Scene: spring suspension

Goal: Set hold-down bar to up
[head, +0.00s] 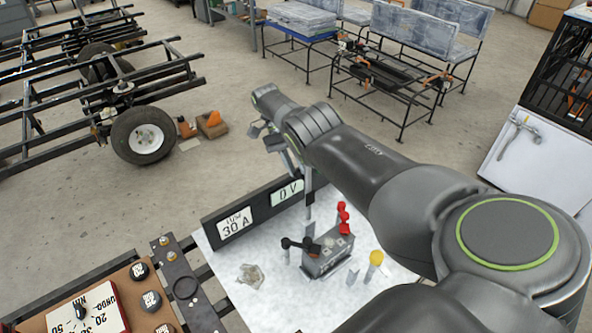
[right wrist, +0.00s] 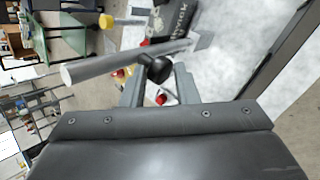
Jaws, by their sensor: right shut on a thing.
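The hold-down bar (head: 309,203) shows in the head view as a thin grey upright piece beside the battery (head: 328,254), partly hidden by my arm. In the right wrist view it seems to be the grey rod (right wrist: 110,63) with a black ball knob (right wrist: 156,69) by it. My right gripper (right wrist: 157,80) has its two fingers on either side of the knob and is shut on the bar. In the head view the gripper (head: 282,150) is small and partly behind my forearm. The exact contact is hard to see. My left gripper is not in view.
The battery stands on a white tray (head: 238,292), with a red clamp (head: 343,218), a black clamp (head: 296,244) and a yellow-topped post (head: 376,258) around it. Display panels (head: 236,225) line the tray's far edge. A control box (head: 95,312) stands at left.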

